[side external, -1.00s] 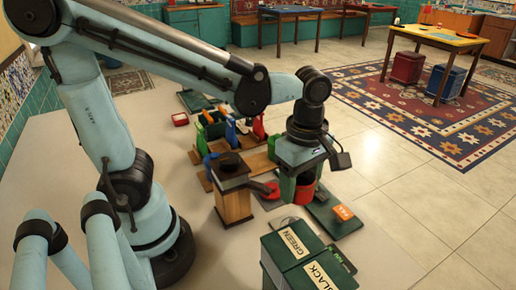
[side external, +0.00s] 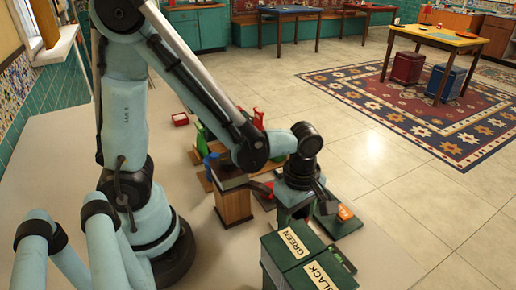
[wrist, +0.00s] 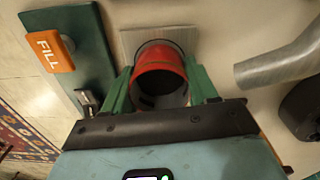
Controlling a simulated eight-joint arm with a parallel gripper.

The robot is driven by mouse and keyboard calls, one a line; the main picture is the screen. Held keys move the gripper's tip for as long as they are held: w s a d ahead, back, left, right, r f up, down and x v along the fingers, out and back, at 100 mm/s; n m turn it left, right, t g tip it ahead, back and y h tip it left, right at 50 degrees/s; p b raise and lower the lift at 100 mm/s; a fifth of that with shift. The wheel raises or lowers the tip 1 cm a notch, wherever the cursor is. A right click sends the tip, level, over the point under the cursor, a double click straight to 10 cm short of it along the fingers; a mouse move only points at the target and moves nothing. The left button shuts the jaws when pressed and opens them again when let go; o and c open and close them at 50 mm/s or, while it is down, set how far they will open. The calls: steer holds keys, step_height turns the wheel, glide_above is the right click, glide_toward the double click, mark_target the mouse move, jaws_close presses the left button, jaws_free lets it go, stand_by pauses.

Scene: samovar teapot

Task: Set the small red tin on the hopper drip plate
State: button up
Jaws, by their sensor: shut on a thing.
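The small red tin (wrist: 160,58) is between the two green fingers of my gripper (wrist: 161,80) in the wrist view, open end partly showing. A square grey plate (wrist: 134,40), likely the drip plate, shows just behind the tin. The tin overlaps it in the picture; I cannot tell whether they touch. In the side view my gripper (side external: 293,214) is low, right of the wooden hopper box (side external: 234,205), and the tin is hidden there.
A grey spout (wrist: 280,64) is right of the tin. A dark green board with an orange FILL block (wrist: 50,51) is on the left. Green canisters labelled GREEN (side external: 294,243) and BLACK stand in front of my gripper in the side view.

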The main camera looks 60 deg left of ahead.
steer(key=shift+f, duration=0.25)
steer(key=o, duration=1.1)
steer(key=shift+c, duration=0.2)
step_height(320, 180, up, 12)
steer(key=a+r+m+t, duration=0.1)
steer(key=a+m+t, duration=0.6)
steer(key=m, duration=1.2)
steer(key=shift+w+a, duration=0.25)
